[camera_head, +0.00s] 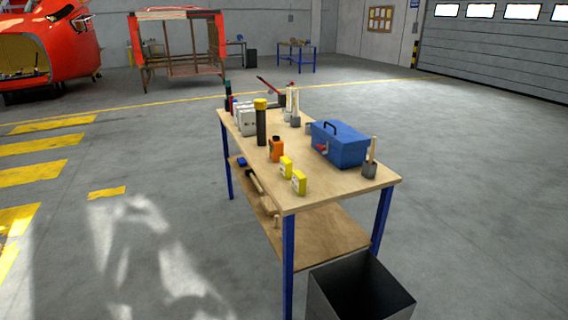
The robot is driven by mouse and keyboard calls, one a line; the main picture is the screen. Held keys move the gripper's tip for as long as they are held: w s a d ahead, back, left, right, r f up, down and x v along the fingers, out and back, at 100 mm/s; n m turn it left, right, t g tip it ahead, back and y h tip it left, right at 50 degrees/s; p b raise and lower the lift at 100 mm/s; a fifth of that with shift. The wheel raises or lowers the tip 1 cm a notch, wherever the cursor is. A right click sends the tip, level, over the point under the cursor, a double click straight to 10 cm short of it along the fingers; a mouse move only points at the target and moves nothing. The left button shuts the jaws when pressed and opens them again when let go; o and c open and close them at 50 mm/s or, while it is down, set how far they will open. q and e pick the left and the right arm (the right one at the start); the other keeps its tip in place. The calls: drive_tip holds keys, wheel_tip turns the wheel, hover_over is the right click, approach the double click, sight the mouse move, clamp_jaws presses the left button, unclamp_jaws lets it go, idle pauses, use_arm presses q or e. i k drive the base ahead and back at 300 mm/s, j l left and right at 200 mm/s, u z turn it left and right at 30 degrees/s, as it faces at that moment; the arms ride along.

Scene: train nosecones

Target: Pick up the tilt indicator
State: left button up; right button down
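A workbench (335,195) with a wooden top and blue legs stands in the middle of the head view. No thing on it can be told for certain as the tilt indicator; the items are small in this view. Two small yellow-and-white items (299,183) stand near the front left edge. An orange item with a dark top (276,150) stands behind them. A tall dark cylinder with a yellow cap (261,125) stands on the left side. White containers (246,120) stand behind that. Neither of my grippers is in view.
A blue toolbox (340,146) sits on the bench's right side, with a wooden-handled tool (370,162) beside it. A dark open bin (360,292) stands at the bench's front. A lower shelf (322,240) holds a mallet-like tool. The floor to the left is clear.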

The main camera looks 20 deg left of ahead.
sight(286, 164)
drive_tip(key=i+j, duration=0.15)
drive_tip(key=j, duration=0.2)
drive_tip(key=i+j+z, duration=0.2)
drive_tip(key=i+j, duration=0.15)
drive_tip(key=j, duration=0.3)
drive_tip(key=i+j, duration=0.1)
drive_tip(key=j, duration=0.25)
drive_tip(key=i+j+z, duration=0.1)
drive_tip(key=j, duration=0.25)
drive_tip(key=i+j, duration=0.2)
drive_tip(key=j, duration=0.15)
drive_tip(key=z, duration=0.05)
